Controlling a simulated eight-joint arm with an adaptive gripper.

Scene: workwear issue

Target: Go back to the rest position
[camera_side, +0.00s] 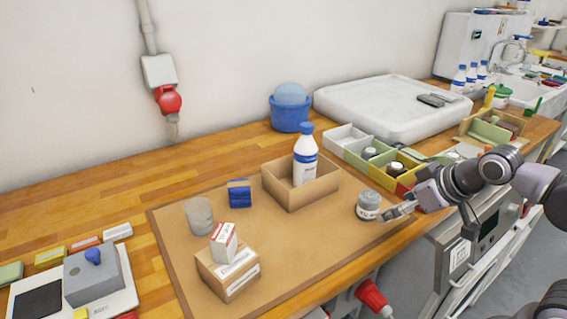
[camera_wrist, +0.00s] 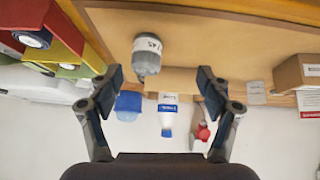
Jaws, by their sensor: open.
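My gripper (camera_side: 397,211) is at the right end of the brown mat (camera_side: 300,232), low, just right of a grey-lidded jar (camera_side: 368,204). In the wrist view my gripper (camera_wrist: 162,82) has its two fingers spread wide with nothing held between them. The jar (camera_wrist: 147,56) shows there upside down, ahead of the fingertips. I cannot tell whether a finger touches it.
An open cardboard box (camera_side: 292,190) holds a white bottle (camera_side: 305,160). A blue box (camera_side: 239,193), a clear cup (camera_side: 199,216) and a closed carton (camera_side: 228,272) bearing a small red-white box (camera_side: 223,242) stand left. Coloured bins (camera_side: 362,147) line the back right.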

